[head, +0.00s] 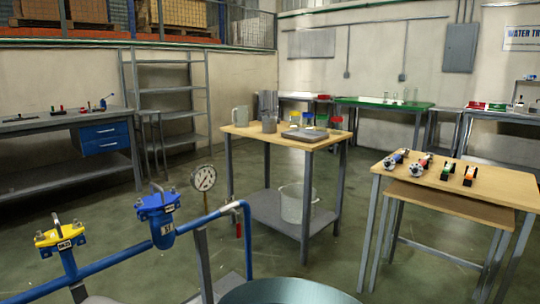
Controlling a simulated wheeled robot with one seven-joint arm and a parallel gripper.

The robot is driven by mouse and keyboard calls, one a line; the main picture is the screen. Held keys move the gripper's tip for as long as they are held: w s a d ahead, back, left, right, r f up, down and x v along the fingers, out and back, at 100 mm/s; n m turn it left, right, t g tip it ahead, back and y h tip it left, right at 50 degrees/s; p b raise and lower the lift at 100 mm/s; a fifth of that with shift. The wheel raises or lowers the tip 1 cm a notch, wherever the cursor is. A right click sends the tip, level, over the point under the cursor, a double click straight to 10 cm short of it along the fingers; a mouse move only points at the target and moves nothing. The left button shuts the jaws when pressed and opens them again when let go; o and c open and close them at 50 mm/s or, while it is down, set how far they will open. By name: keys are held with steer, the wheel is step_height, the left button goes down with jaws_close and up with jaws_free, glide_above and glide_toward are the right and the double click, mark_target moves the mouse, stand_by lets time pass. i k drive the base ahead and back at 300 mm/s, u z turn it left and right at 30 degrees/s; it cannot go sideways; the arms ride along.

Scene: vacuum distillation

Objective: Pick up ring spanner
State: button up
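I cannot make out a ring spanner for certain in the head view. Small tools lie on the grey workbench (25,123) at the left, too small to identify, some with red parts and one upright with a blue part. Several small fittings lie on the wooden table at the right, among them a blue one (395,158), a red one (421,163), a green one (447,171) and an orange one (470,174). My gripper is not in view.
Blue pipework (110,258) with a pressure gauge (204,178) stands close in front. A wooden-topped table (250,130) with containers and a grey tray (291,138) is in the middle. The right table (510,190) is nearer. Open floor (345,200) lies between them.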

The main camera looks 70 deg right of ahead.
mark_target(447, 169)
steer(key=z, duration=3.8)
